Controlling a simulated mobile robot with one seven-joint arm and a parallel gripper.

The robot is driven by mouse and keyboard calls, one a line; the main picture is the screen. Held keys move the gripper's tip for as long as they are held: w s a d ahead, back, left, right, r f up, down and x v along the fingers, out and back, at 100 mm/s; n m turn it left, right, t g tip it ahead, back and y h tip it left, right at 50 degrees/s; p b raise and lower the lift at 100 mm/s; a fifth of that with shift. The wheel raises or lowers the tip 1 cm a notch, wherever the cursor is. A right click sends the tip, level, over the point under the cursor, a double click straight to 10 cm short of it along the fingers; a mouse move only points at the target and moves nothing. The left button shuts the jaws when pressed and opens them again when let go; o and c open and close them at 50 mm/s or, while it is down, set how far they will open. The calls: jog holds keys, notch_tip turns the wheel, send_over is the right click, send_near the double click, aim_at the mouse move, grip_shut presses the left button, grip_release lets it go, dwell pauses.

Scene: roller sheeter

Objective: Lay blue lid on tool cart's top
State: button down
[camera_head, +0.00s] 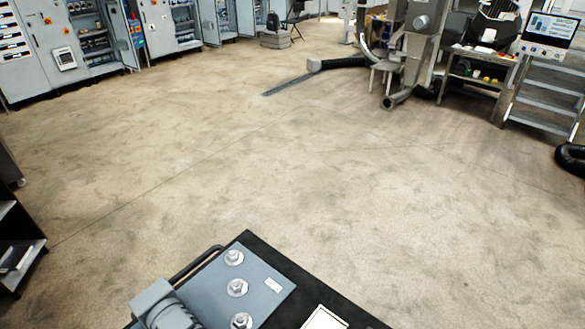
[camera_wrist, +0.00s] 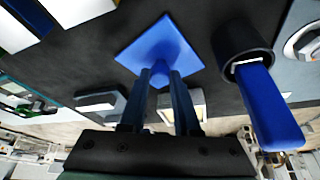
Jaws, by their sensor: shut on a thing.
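The blue lid (camera_wrist: 160,42), a flat square with a small knob, is in the wrist view. My gripper (camera_wrist: 160,78) is shut on its knob, one dark finger on each side. The lid shows against the dark top of what looks like the tool cart (camera_wrist: 100,60); I cannot tell whether it touches it. In the head view the black cart top (camera_head: 300,283) shows at the bottom edge, partly out of frame. The lid and gripper cannot be made out there.
A blue-handled item (camera_wrist: 268,105) in a black round holder stands right of the lid. A grey plate (camera_head: 255,285) with several bolts lies on the cart top, beside a pale block (camera_head: 325,318). A dark shelf (camera_head: 20,250) stands left. Open floor (camera_head: 330,180) lies beyond.

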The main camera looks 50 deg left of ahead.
jog(key=c, duration=0.6)
grip_release()
jog(key=shift+f, duration=0.1)
jog(key=shift+c, duration=0.2)
jog(key=v, duration=1.2)
jog(key=shift+b, duration=0.4)
